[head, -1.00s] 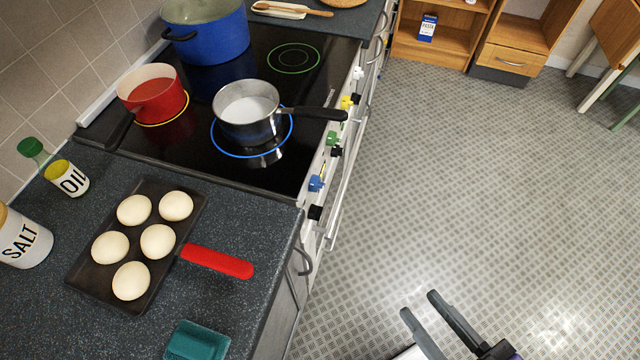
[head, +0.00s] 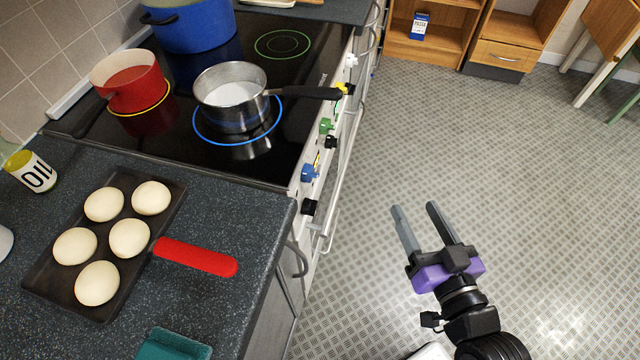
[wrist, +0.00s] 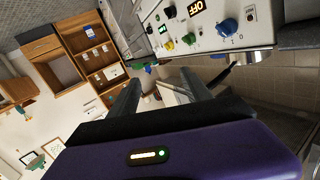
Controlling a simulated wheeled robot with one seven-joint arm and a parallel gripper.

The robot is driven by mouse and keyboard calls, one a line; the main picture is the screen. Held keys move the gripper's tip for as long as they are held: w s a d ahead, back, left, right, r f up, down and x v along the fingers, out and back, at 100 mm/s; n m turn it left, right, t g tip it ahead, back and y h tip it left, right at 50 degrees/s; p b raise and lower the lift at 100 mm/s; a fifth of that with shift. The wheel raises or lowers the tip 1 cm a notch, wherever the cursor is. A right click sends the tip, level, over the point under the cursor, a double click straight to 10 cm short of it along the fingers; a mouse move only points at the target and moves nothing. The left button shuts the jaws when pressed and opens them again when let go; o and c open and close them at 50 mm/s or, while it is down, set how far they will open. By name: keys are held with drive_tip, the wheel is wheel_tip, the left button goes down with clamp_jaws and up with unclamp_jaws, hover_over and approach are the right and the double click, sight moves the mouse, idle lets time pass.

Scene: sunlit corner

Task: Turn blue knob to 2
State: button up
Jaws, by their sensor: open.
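The blue knob (head: 309,173) is on the front panel of the stove, near its closest corner, in the head view. In the wrist view a blue knob (wrist: 228,27) shows on the panel at the upper right, beside a lit display reading OFF (wrist: 196,8). My gripper (head: 418,219) is open and empty over the floor, to the right of the stove front and apart from the knob. The blue-ringed burner (head: 270,137) holds a steel saucepan (head: 232,122). The number the knob points to is too small to read.
The saucepan's black handle (head: 306,93) reaches over the stove's front edge above the knobs. A green knob (head: 326,125) and an oven rail (head: 345,160) are near. A red pan handle (head: 196,256) points toward the counter edge. The floor (head: 480,150) is clear.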

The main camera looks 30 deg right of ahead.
drive_tip(key=w+d+f+n+y+b, duration=0.1)
drive_tip(key=w+d+f+y+b, duration=0.2)
drive_tip(key=w, duration=0.5)
drive_tip(key=w+d+f+n+y+b, duration=0.1)
drive_tip(key=w+d+f+y+b, duration=0.2)
drive_tip(key=w, duration=0.5)
drive_tip(key=n+g+y, duration=0.3)
drive_tip(key=n+y, duration=0.9)
approach(318, 176)
drive_tip(key=x, duration=0.2)
drive_tip(key=shift+x, duration=3.8)
drive_tip(key=shift+c, duration=0.3)
clamp_jaws()
